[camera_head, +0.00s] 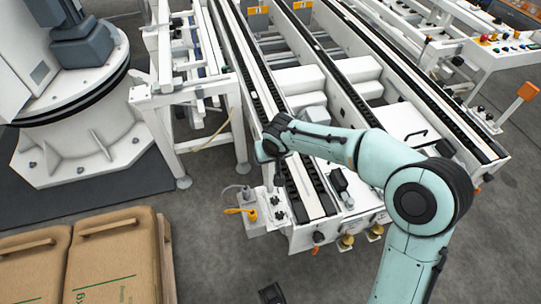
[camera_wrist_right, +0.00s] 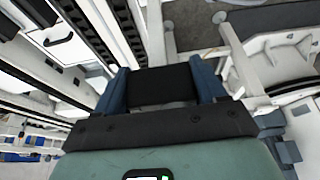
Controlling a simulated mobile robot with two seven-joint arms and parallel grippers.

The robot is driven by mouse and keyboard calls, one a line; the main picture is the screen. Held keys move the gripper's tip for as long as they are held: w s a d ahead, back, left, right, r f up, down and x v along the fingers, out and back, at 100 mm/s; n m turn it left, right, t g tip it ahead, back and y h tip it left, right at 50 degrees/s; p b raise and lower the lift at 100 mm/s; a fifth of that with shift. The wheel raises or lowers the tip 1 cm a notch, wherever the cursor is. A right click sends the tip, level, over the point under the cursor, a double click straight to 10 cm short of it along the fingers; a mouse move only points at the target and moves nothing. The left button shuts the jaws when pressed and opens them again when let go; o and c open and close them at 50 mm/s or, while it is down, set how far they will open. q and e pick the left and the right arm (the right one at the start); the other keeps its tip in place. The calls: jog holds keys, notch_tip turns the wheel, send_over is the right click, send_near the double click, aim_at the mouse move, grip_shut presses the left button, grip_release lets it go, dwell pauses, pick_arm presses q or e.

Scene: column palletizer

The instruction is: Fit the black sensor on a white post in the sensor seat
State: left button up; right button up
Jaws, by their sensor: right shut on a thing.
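My right gripper (camera_head: 266,150) reaches over the near left corner of the conveyor from the right in the head view. In the right wrist view the gripper (camera_wrist_right: 161,82) has its two blue fingers closed on the sides of a black block, the sensor (camera_wrist_right: 160,86). A thin light strip shows at its lower edge; its post is mostly hidden. The sensor seat cannot be made out for certain. A separate small black part (camera_head: 339,181) on a light mount stands at the conveyor's near end. My left gripper is not in view.
A white box with an orange-yellow handle (camera_head: 240,211) sits at the conveyor's near left corner. Brown sacks (camera_head: 115,250) lie at the lower left. A white robot pedestal (camera_head: 80,150) stands at the left. Grey floor (camera_head: 210,220) between them is clear.

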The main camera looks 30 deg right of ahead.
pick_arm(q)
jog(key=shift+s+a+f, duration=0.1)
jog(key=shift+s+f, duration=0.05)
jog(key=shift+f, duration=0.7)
pick_arm(e)
jog(key=shift+f, duration=0.2)
jog(key=o, duration=1.8)
jog(key=shift+o, duration=0.2)
jog(key=shift+f, duration=0.1)
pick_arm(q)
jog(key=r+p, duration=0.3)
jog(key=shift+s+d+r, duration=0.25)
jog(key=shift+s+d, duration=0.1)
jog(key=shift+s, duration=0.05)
pick_arm(e)
jog(key=v, duration=1.4)
